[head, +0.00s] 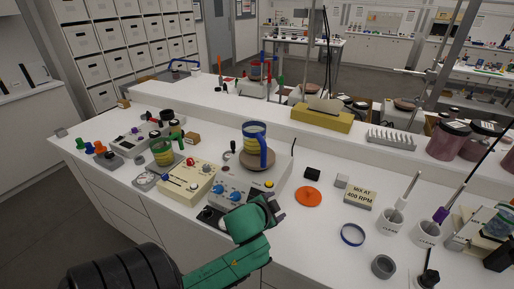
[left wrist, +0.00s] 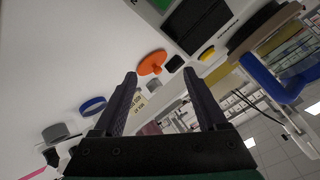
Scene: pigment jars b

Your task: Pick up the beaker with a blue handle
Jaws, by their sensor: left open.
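The beaker with a blue handle (head: 250,136) has yellow and green bands and stands upright on the round plate of a stirrer (head: 232,188), its handle towards the right. It also shows at the right edge of the left wrist view (left wrist: 291,52), outside the jaws, with its blue handle on the near side. My left gripper (head: 277,206) is in front of the stirrer, nearer to me than the beaker and apart from it. In the left wrist view its two dark fingers (left wrist: 160,76) are spread with nothing between them. My right gripper is not in view.
A similar banded beaker with a green handle (head: 161,153) stands left, beside a cream box (head: 188,183). Right of the stirrer are an orange disc (head: 308,197), a black block (head: 312,174), a sign (head: 360,198) and a blue ring (head: 352,235). A yellow block (head: 320,120) lies behind.

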